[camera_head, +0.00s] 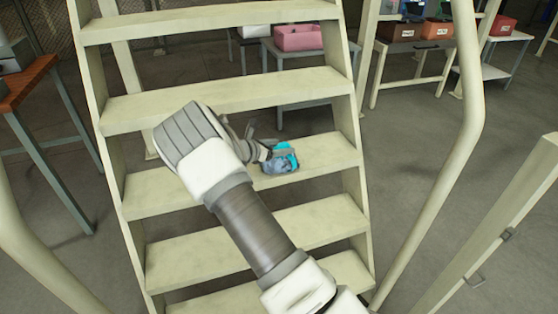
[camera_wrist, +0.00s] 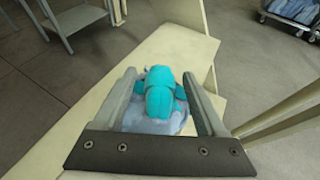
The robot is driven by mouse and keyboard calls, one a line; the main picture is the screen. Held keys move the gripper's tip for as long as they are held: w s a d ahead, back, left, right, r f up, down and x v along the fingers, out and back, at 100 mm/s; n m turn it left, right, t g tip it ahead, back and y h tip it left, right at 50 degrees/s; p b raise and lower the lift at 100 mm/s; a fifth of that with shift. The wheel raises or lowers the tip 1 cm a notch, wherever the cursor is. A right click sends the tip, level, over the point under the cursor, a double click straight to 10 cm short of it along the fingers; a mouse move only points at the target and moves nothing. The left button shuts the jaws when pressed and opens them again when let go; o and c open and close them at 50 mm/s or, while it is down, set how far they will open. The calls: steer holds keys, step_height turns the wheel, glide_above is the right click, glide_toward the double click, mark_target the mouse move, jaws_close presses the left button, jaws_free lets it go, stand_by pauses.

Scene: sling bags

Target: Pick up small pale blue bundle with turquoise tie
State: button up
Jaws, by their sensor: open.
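The small pale blue bundle (camera_head: 283,161) with its turquoise tie lies on a cream step of the stairs in the head view. In the wrist view the pale blue bundle (camera_wrist: 150,122) sits between the two fingers, with the turquoise tie (camera_wrist: 162,95) on top facing the camera. My gripper (camera_head: 266,152) is at the bundle's left side in the head view. In the wrist view my gripper (camera_wrist: 166,85) is open, with a finger on each side of the bundle. I cannot tell whether either finger touches it. The bundle's lower side is partly hidden by the gripper's dark bar.
The cream stairs (camera_head: 215,92) have steps above and below, with rails on both sides. A table with a wooden top (camera_head: 28,78) stands at left. A pink bin (camera_head: 298,37) and brown bins (camera_head: 400,30) are on tables behind. Grey floor is open at right.

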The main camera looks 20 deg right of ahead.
steer(key=x, duration=0.3)
steer(key=shift+b, duration=0.3)
jaws_close()
